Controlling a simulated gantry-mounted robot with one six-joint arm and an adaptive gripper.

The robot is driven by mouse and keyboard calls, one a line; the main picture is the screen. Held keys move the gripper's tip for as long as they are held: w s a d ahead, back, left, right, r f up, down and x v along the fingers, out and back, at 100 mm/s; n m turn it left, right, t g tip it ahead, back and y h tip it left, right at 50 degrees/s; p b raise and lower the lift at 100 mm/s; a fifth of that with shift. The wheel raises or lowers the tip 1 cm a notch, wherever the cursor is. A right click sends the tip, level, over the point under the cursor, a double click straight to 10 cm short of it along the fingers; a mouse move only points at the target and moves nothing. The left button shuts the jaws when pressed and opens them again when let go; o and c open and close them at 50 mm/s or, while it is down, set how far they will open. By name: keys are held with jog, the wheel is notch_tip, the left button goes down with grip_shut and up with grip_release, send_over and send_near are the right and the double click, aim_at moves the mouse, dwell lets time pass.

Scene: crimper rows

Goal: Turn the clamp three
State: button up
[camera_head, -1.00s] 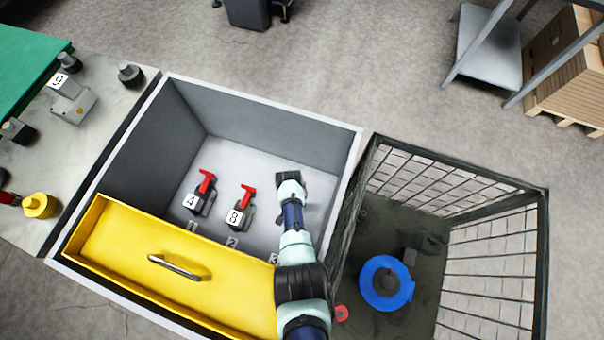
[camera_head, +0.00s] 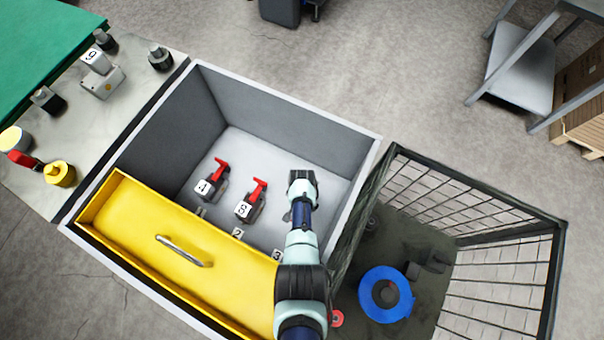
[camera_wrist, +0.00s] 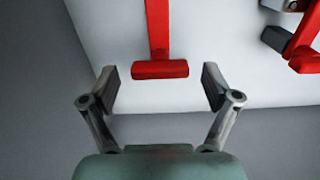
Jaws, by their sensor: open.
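Clamp three is hidden under my arm in the head view; only its number 3 label (camera_head: 277,255) shows on the box floor. In the wrist view a red T-shaped handle (camera_wrist: 160,69) stands between and slightly beyond my fingertips. I take it for clamp three's handle. My gripper (camera_wrist: 161,86) is open, one finger on each side of the crossbar, with a gap on both sides. In the head view my wrist hangs over the box's right part and the fingers cannot be made out.
Two red-handled clamps stand left of my arm: one (camera_head: 212,182) by label 1, another (camera_head: 251,203) by label 2. A neighbouring red handle (camera_wrist: 306,60) shows upper right in the wrist view. Grey box walls (camera_head: 270,107), a yellow lid (camera_head: 140,218) and a wire basket (camera_head: 505,275) surround the space.

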notch_tip(320, 180, up, 12)
dwell(0.4)
dwell(0.4)
